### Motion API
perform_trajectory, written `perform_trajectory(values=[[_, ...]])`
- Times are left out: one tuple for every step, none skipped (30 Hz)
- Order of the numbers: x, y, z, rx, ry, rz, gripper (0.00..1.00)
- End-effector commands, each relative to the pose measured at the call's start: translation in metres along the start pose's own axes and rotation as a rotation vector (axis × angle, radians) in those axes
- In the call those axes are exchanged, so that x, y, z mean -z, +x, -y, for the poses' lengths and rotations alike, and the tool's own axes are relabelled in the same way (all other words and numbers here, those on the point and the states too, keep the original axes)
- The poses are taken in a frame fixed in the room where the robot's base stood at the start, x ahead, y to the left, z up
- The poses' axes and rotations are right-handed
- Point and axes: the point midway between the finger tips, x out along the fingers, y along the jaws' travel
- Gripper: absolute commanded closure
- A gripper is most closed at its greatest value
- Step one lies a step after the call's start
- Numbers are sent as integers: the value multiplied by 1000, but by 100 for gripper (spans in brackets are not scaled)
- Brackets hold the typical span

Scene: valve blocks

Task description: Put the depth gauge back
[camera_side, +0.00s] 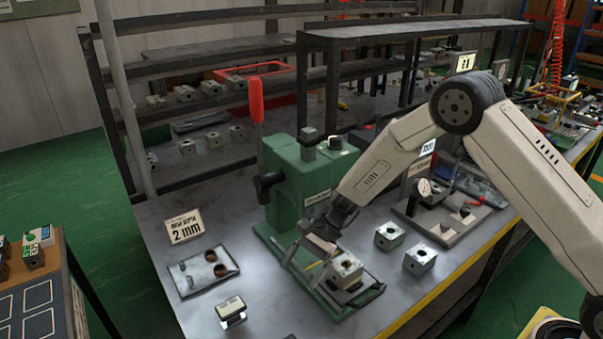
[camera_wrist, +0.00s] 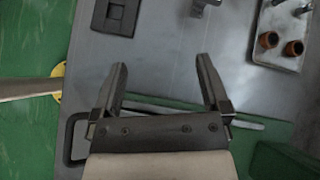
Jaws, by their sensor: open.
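My gripper (camera_wrist: 162,82) is open, with bare grey table between its fingers and nothing held. In the side view, my gripper (camera_side: 318,240) is just above the green fixture beside a valve block (camera_side: 346,268). A small device with a pale top face (camera_side: 231,309) stands on the table near the front; it may be the depth gauge, but I cannot tell for sure. A round dial (camera_side: 424,187) stands on a plate further right. A dark square pad (camera_wrist: 115,15) with a recess lies ahead of my gripper in the wrist view.
A metal tray (camera_side: 183,284) with brown rings lies left of the fixture, beside a "2 mm" sign (camera_side: 184,227). A green machine (camera_side: 300,172) with a red handle stands behind. Two loose valve blocks (camera_side: 389,236) (camera_side: 419,259) sit right of the fixture. The front table has clear room.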

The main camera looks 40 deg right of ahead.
Motion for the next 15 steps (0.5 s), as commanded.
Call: perform_trajectory(values=[[-4,-11,-8,-19,-49,-46,3],[-4,-16,-14,-33,-78,-72,3],[-6,-23,-21,-51,-118,-108,3],[-6,-28,-27,-66,-147,-133,3],[-7,-33,-32,-80,-177,-159,3],[-8,-40,-40,-98,-217,-193,3],[-8,-45,-45,-112,-249,-218,3],[-9,-51,-51,-126,-280,-243,3],[-10,-58,-58,-144,-322,-276,3],[-11,-63,-64,-159,-354,-299,3],[-11,-69,-69,-172,-386,-324,3],[-12,-76,-77,-191,-430,-355,3],[-13,-81,-82,-206,-462,-377,3],[-13,-86,-88,-220,-495,-401,3],[-14,-93,-95,-240,-540,-431,3]])
